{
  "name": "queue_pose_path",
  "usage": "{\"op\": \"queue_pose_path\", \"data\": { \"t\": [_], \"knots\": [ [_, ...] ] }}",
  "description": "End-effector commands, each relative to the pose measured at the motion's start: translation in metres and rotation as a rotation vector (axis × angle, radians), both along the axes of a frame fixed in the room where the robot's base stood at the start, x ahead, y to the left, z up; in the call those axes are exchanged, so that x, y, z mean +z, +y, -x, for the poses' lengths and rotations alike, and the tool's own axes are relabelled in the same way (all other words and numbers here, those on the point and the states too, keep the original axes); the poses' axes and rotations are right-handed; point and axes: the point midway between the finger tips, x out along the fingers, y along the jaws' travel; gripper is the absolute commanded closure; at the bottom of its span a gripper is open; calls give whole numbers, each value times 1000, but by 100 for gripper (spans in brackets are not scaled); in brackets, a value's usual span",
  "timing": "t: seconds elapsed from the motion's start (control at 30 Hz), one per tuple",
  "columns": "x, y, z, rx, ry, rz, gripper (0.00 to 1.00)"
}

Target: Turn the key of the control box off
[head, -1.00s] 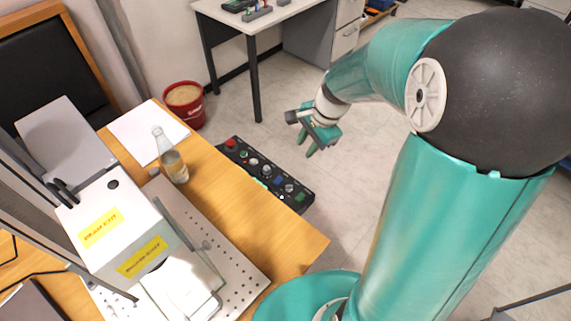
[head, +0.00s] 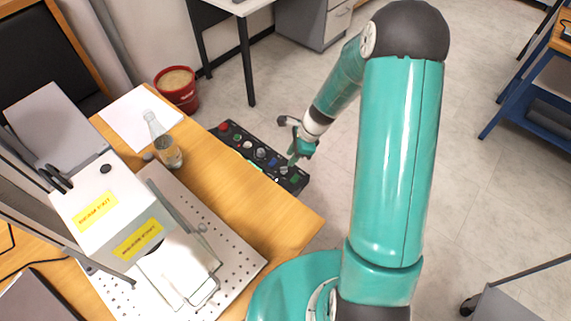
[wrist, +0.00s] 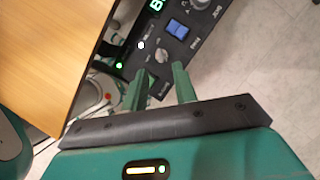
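The control box (head: 235,148) is a long black panel with buttons, knobs and lit displays along the table's far edge in the head view. In the wrist view its near end (wrist: 180,50) shows a blue switch (wrist: 177,29) and a small round silver part (wrist: 162,56), which looks like the key switch. The key's exact angle is too small to read. My gripper (wrist: 160,68) is open and empty, with its two green fingers apart on either side below the silver part. In the head view my gripper (head: 293,160) is over the box's right end.
The wooden table (head: 285,235) holds a glass bottle (head: 164,143), white paper (head: 138,118) and a white machine (head: 112,215) with yellow labels on a perforated plate (head: 235,265). A red bucket (head: 177,92) stands on the floor behind. The floor right of the box is clear.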

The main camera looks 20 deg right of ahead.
Motion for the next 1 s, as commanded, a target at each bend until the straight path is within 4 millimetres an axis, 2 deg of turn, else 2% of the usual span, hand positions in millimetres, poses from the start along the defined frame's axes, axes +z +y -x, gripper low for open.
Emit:
{"op": "queue_pose_path", "data": {
  "t": [0.1, 0.3, 0.43, 0.67, 0.7, 0.83, 1.0],
  "knots": [
    [-23, 9, -1, 1, 4, -2, 72],
    [-48, 20, -3, 1, 2, -1, 72],
    [-55, 23, -4, 1, 1, 0, 72],
    [-56, 23, -4, 1, -1, 0, 72],
    [-56, 23, -4, 1, 0, 0, 74],
    [-56, 23, -4, 1, 0, 0, 99],
    [-55, 23, -4, 1, 0, 0, 100]
  ]
}}
